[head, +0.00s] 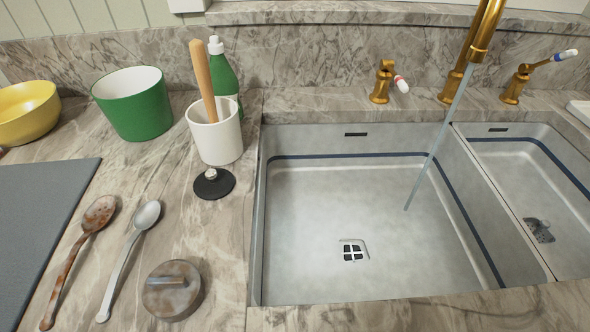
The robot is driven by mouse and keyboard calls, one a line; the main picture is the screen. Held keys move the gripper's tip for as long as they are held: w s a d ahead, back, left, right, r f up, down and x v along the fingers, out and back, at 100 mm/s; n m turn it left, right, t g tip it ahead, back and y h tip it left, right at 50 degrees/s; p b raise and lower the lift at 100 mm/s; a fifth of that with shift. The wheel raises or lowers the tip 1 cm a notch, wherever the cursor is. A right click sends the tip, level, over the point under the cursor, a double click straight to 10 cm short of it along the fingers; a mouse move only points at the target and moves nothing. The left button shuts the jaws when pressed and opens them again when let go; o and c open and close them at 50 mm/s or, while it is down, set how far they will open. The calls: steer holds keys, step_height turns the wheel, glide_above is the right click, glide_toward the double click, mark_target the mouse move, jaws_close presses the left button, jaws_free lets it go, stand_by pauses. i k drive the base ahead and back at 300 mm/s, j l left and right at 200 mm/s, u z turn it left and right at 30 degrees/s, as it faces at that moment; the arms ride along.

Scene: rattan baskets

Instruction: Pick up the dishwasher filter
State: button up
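No object is plainly recognisable as a dishwasher filter. A round, grey-brown, stained piece with a raised bar across its top (173,291) lies on the counter at the lower left of the sink and may be it. A black disc with a small metal knob (214,184) lies on the counter close to the sink's left rim. A dark grey piece (538,230) sits in the right basin; I cannot tell whether it is loose or the drain. My gripper is not in view.
A rusty spoon (85,238) and a silver spoon (134,240) lie left of the round piece, beside a grey board (35,225). A white cup (215,138), green bottle (224,78), green pot (137,110) and yellow bowl (28,112) stand behind. A gold faucet (476,50) runs into the left basin (310,220).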

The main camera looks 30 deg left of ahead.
mark_target(175, 289)
steer(key=k+j+u, duration=0.2)
steer(key=u, duration=0.15)
steer(key=k+j+u, duration=0.15)
steer(key=j+u, duration=0.25)
steer(key=k+j+u, duration=0.1)
steer(key=j+u, duration=0.6)
steer(key=j, duration=0.2)
